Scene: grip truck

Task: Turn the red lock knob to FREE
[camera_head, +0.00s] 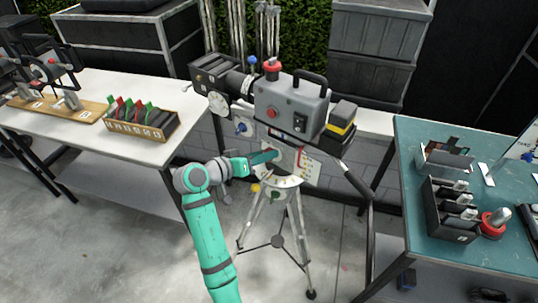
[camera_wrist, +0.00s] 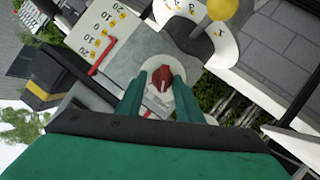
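In the wrist view, the red lock knob (camera_wrist: 163,77) sits on a round white dial (camera_wrist: 183,100) at the side of the tripod head. My gripper (camera_wrist: 162,76) has its two teal fingers spread, one on each side of the knob. A narrow gap seems to show beside the knob, and I cannot tell whether either finger touches it. The dial's lettering is too small to read. In the head view, my gripper (camera_head: 268,157) reaches the tripod head below the grey camera (camera_head: 288,106) and hides the lock knob.
A yellow knob (camera_wrist: 222,8) and a numbered white plate (camera_wrist: 104,28) with a red pointer are close by in the wrist view. A blue knob (camera_head: 240,127) is left of the tripod head. A white table (camera_head: 95,125) stands left, a teal-topped table (camera_head: 425,235) right.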

